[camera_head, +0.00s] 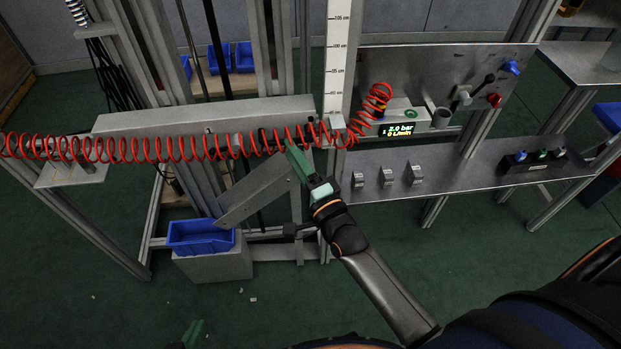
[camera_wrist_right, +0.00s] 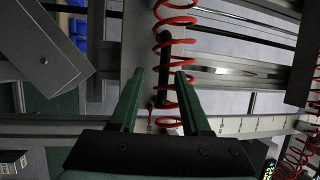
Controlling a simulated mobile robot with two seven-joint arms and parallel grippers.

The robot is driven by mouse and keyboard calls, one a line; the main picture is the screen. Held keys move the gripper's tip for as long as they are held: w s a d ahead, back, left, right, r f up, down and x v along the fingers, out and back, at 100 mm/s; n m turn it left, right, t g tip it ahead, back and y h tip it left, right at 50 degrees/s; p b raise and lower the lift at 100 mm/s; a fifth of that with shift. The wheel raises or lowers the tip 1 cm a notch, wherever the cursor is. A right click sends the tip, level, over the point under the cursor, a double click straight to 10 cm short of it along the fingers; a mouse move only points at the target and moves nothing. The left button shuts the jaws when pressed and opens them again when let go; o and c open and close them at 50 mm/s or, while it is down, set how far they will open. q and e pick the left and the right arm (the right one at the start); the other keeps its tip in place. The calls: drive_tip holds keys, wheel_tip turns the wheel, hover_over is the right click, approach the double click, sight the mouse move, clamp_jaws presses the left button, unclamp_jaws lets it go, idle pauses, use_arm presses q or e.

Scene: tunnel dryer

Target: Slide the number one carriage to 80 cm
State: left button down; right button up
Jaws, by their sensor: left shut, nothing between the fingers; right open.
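A long grey horizontal beam (camera_head: 205,115), which looks like the carriage, sits across the upright rails left of a white vertical scale (camera_head: 338,50). My right gripper (camera_head: 292,148) is open in front of the beam's right end, by the red coiled hose. In the right wrist view its green fingers (camera_wrist_right: 160,73) stand either side of a dark bar (camera_wrist_right: 165,62); I cannot tell whether they touch it. My left gripper (camera_head: 193,332) is shut and empty, low at the bottom edge, partly cut off.
A red coiled hose (camera_head: 120,148) stretches across the front of the beam to a panel with a pressure display (camera_head: 402,130) reading 2.0 bar. A shelf (camera_head: 460,165) with small metal blocks is at right. A blue bin (camera_head: 200,237) stands below. The green floor in front is mostly clear.

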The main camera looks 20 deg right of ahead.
use_arm(q)
drive_tip(key=shift+r, duration=0.1)
use_arm(e)
drive_tip(key=s+d+f, duration=0.1)
drive_tip(key=s, duration=0.8)
drive_tip(key=shift+f, duration=0.3)
use_arm(q)
drive_tip(key=shift+w+d+r, duration=0.1)
drive_tip(key=shift+r, duration=0.05)
use_arm(e)
drive_tip(key=s+a+f+n+g+y, duration=0.1)
drive_tip(key=s+a+f+n+g, duration=0.1)
drive_tip(key=s+f+n+g, duration=0.5)
drive_tip(key=s+a+f+n+g, duration=0.25)
drive_tip(key=s+f+n, duration=0.25)
drive_tip(key=f+n, duration=0.45)
use_arm(q)
drive_tip(key=s+a+r+p, duration=0.1)
drive_tip(key=a+r+p, duration=0.2)
drive_tip(key=r+p, duration=0.7)
drive_tip(key=p, duration=0.4)
drive_tip(key=shift+s+a+r+n+y, duration=0.15)
drive_tip(key=shift+s+a+n+y, duration=0.1)
drive_tip(key=shift+s+n+y, duration=0.15)
use_arm(e)
drive_tip(key=s+d+r+n+h, duration=0.1)
drive_tip(key=d+r, duration=0.3)
drive_tip(key=r, duration=0.7)
drive_tip(key=shift+r+g, duration=0.3)
drive_tip(key=shift+g, duration=0.05)
